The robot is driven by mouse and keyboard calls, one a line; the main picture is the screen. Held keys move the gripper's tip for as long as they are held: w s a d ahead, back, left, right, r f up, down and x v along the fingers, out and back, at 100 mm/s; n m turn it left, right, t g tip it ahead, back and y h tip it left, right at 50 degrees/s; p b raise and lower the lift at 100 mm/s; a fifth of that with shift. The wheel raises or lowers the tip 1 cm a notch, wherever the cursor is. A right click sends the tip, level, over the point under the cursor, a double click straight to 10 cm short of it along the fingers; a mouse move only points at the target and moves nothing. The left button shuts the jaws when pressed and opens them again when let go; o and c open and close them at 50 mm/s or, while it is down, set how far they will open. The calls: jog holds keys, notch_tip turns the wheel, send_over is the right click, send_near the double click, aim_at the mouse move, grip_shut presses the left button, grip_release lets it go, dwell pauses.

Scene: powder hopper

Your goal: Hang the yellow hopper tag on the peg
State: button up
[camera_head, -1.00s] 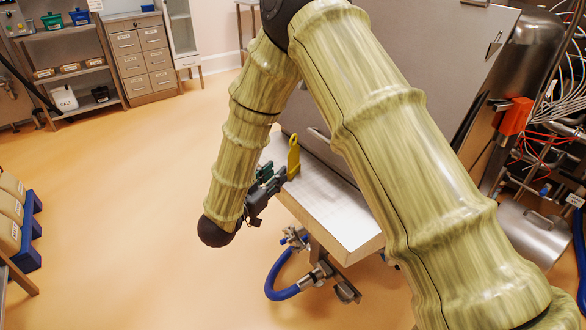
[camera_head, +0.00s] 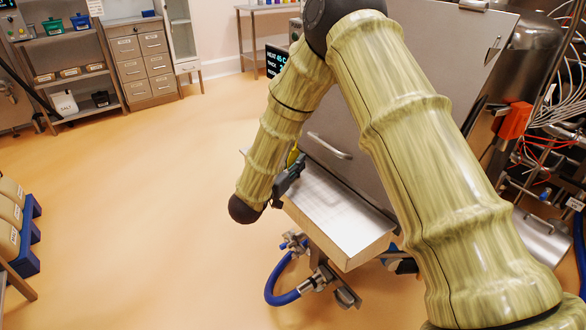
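The yellow hopper tag (camera_head: 293,154) shows only as a small sliver beside my forearm; the rest is hidden by my arm and gripper. My gripper (camera_head: 295,169) is dark and seen from the side, above the left part of the pale metal-topped ledge. The tag stays at its fingertips as the gripper moves, so it looks held, though the contact itself is hidden. Behind the ledge stands a grey metal panel (camera_head: 345,118) with a bar handle (camera_head: 330,146). I cannot make out the peg in this view.
The ledge (camera_head: 335,215) has a bare top on its right side. A blue hose (camera_head: 285,297) and clamps hang below it. A dark display (camera_head: 275,62) stands behind my arm. An orange box (camera_head: 515,120) and wires are at right. Open floor lies at left.

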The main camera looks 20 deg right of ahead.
grip_shut()
jog(key=shift+r, duration=0.1)
dwell(0.3)
jog(key=shift+r, duration=0.25)
notch_tip(320, 180, up, 3)
jog(key=shift+r, duration=0.15)
jog(key=s+a+r, duration=0.1)
jog(key=s+a, duration=0.3)
jog(key=s, duration=1.1)
jog(key=shift+s, duration=0.25)
